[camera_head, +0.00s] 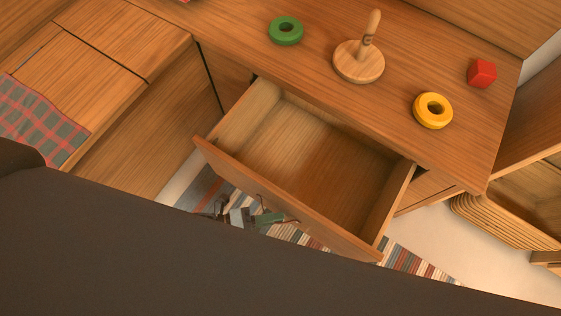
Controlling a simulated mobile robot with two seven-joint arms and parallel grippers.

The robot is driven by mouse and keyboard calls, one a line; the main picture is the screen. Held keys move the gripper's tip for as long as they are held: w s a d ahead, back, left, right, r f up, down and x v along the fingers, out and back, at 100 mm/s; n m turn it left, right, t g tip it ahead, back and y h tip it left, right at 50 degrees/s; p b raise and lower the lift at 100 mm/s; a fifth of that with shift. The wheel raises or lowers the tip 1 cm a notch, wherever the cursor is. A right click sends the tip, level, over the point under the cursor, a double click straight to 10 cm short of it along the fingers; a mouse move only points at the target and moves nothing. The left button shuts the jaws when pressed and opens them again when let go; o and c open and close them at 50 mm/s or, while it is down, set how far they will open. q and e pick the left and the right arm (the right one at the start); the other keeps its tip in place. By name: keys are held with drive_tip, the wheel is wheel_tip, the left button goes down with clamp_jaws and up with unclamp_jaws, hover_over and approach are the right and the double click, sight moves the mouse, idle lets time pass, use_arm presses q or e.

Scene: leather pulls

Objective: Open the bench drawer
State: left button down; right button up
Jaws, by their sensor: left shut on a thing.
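The bench drawer (291,203) stands pulled well out from under the wooden bench top (405,65). Its inside is bare and its front panel is tilted across the picture. My left gripper (280,216) is at the outer face of the drawer front, near its middle. It is shut on the drawer's pull, which is small and mostly hidden by the fingers. A large dark part of my own body covers the lower left. My right gripper is not in view.
On the bench top are a green ring (286,31), a wooden peg stand (358,62), a yellow ring (433,111) and a red cube (481,73). A woven basket (505,220) is at the right. A striped rug (408,262) lies below the drawer.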

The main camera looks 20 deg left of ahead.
use_arm(q)
drive_tip(key=shift+s+a, duration=0.1)
drive_tip(key=shift+s, duration=0.15)
drive_tip(key=c, duration=1.5)
unclamp_jaws()
drive_tip(key=shift+c, duration=0.2)
drive_tip(key=shift+o, duration=0.2)
drive_tip(key=shift+a, duration=0.1)
drive_tip(key=p+v, duration=0.1)
drive_tip(key=v, duration=0.6)
drive_tip(key=shift+s+a, duration=0.2)
drive_tip(key=shift+a, duration=0.1)
drive_tip(key=shift+r, duration=0.1)
